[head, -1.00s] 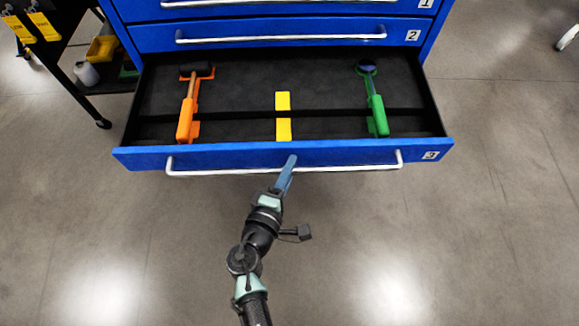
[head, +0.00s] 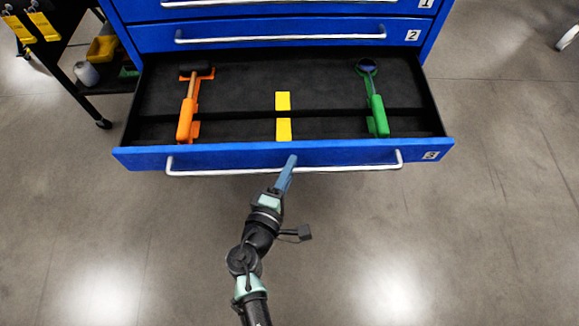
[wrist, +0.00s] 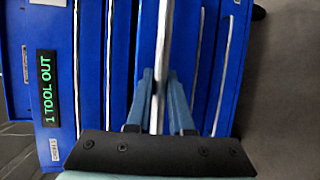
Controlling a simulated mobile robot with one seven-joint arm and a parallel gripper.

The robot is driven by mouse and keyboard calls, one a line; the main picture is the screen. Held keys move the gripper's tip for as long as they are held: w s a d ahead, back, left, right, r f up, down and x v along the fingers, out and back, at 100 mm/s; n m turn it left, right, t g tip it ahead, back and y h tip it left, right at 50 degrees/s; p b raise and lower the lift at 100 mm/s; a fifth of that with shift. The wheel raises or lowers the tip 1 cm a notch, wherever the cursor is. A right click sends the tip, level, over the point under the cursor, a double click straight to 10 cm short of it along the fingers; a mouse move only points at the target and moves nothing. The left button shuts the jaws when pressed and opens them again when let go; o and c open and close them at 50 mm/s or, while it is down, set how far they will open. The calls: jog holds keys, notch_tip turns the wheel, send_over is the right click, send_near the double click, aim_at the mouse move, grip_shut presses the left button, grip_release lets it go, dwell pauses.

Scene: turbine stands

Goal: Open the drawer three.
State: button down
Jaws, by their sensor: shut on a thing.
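Drawer three (head: 240,156) of the blue cabinet is pulled out, with its dark lined inside in full view in the head view. Its front bears a "3" label at the right end. A long silver bar handle (head: 350,168) runs along the front, and it also shows in the wrist view (wrist: 164,45). My gripper (head: 290,166) is at the middle of this handle. In the wrist view its two blue fingers (wrist: 157,88) stand on either side of the bar, shut on it.
Drawer two (head: 270,36) above is shut. A dark cart (head: 75,75) stands at the left. The floor around my arm is clear.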

jog(key=shift+s, duration=0.1)
dwell(0.3)
jog(key=s, duration=0.3)
jog(key=shift+s, duration=0.3)
jog(key=c, duration=0.8)
grip_release()
jog(key=v, duration=1.3)
jog(key=shift+p, duration=0.4)
jog(key=shift+w+r, duration=0.1)
jog(key=shift+w, duration=0.05)
